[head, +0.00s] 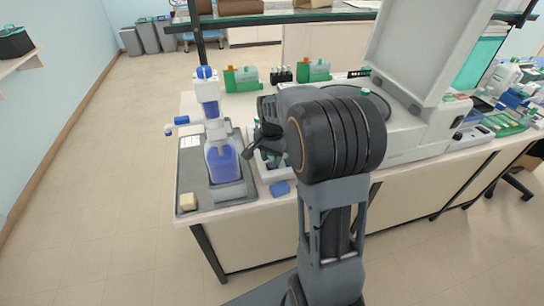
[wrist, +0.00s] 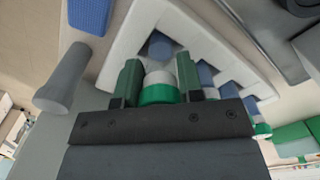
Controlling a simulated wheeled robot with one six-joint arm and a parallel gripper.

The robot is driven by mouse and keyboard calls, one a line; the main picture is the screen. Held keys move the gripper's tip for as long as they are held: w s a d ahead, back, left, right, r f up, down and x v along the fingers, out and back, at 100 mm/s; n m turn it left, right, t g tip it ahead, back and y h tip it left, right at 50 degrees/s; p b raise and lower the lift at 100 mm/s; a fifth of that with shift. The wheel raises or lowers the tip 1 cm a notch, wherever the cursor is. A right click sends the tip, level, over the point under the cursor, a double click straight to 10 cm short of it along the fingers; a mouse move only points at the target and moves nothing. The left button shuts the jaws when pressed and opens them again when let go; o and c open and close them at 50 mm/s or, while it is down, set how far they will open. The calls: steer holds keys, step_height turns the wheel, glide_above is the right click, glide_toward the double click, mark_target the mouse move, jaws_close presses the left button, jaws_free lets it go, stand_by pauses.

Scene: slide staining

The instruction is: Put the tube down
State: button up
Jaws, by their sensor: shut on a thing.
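In the wrist view my gripper (wrist: 158,82) is shut on a tube (wrist: 158,92), of which a green and white end shows between the two green fingers. The rest of the tube is hidden by the gripper. A white rack (wrist: 130,47) with blue spots in a row lies just beyond the fingertips. I cannot tell whether the tube is in the rack or above it. In the head view my gripper (head: 258,143) is over the white rack (head: 266,176) near the bench's front edge, partly hidden by my own arm.
A blue pad (head: 280,188) lies in front of the rack, and a yellow block (head: 187,202) at the tray's corner. A large grey machine (head: 430,125) stands to the right.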

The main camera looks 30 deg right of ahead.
steer(key=shift+f, duration=0.15)
steer(key=shift+f+b, duration=0.25)
steer(key=shift+b, duration=0.05)
steer(key=o, duration=0.9)
